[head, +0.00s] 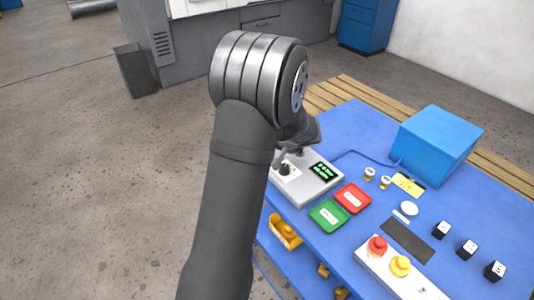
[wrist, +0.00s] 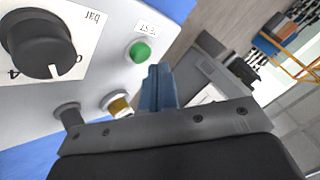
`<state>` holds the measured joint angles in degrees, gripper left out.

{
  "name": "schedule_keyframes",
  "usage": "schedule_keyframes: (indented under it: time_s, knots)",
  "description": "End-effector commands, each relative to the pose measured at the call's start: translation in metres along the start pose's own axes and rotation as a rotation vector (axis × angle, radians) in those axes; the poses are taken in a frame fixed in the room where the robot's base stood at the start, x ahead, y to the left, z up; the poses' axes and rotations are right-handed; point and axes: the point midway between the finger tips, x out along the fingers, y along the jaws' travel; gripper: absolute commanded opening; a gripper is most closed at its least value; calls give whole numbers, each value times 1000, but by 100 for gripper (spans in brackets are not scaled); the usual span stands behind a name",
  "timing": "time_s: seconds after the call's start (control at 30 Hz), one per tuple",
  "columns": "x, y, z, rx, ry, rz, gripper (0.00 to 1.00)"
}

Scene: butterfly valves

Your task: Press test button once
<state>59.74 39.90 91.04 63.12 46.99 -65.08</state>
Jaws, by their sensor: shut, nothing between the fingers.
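The green test button (wrist: 140,52) sits on the pale face of the tester, beside a small TEST label (wrist: 144,27). My gripper (wrist: 158,72) is shut and empty in the wrist view. Its blue-grey fingertips lie just to the lower right of the button in the picture; I cannot tell whether they touch the tester. In the head view the grey tester (head: 318,187) stands at the table's left edge with a lit green display (head: 323,171). My arm hides part of it, and the button cannot be made out there.
On the tester are a black knob (wrist: 38,45) with a bar scale and a brass fitting (wrist: 118,104). The blue table (head: 345,245) holds a green tray (head: 328,216), a red tray (head: 353,198), a blue box (head: 436,143) and a control box with a red button (head: 377,245).

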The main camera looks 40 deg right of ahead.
Motion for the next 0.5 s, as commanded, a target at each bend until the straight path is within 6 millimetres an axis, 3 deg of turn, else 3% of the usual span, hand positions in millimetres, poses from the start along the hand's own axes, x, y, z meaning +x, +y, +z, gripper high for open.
schedule_keyframes:
  time_s: [0.5]
  knots:
    - [5, 4, 4, 2, 0, 0, 0]
